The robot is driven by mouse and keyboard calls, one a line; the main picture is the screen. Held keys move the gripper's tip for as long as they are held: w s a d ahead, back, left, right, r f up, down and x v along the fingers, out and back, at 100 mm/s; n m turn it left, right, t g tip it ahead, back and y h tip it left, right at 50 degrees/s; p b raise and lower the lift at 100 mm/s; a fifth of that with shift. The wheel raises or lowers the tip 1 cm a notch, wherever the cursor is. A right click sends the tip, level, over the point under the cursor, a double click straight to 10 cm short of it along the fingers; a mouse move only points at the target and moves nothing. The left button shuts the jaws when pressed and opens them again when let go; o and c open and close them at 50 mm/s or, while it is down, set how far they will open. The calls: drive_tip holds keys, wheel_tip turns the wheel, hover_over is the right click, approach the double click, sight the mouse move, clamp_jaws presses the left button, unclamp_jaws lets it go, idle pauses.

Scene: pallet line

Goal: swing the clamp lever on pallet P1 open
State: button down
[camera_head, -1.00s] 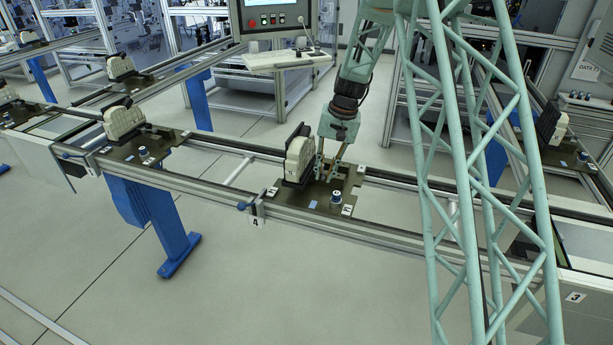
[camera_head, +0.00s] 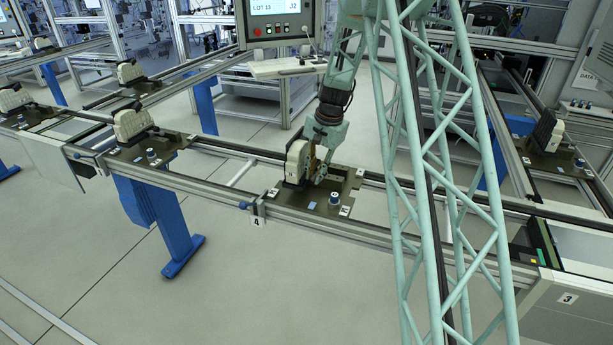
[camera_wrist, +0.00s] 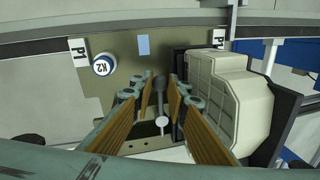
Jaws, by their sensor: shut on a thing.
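Pallet P1 (camera_wrist: 120,45) is a dark olive plate with two P1 labels in the wrist view; it also shows on the rail in the head view (camera_head: 327,208). The clamp lever (camera_wrist: 161,104) is a short grey bar between my fingers, with a dark end toward the plate's label side and a pale round part nearer my wrist. My gripper (camera_wrist: 160,88) has tan-padded fingers, shut on the lever. In the head view my gripper (camera_head: 317,168) is tilted beside the pale workpiece (camera_head: 296,160), hiding the lever there. The workpiece (camera_wrist: 228,95) stands just right of my fingers in the wrist view.
A dark upright holder (camera_wrist: 280,125) backs the workpiece. Conveyor rails (camera_head: 400,235) run along both sides of the pallet. A similar loaded pallet (camera_head: 150,150) stands to the left.

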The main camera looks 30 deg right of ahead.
idle(0.4)
drive_tip(key=c, duration=2.5)
unclamp_jaws()
drive_tip(key=shift+c, duration=0.2)
drive_tip(key=shift+r, duration=0.1)
wheel_tip(320, 180, up, 12)
drive_tip(key=s+d, duration=0.1)
drive_tip(key=s, duration=0.1)
drive_tip(key=shift+f, duration=0.2)
drive_tip(key=shift+d, duration=0.1)
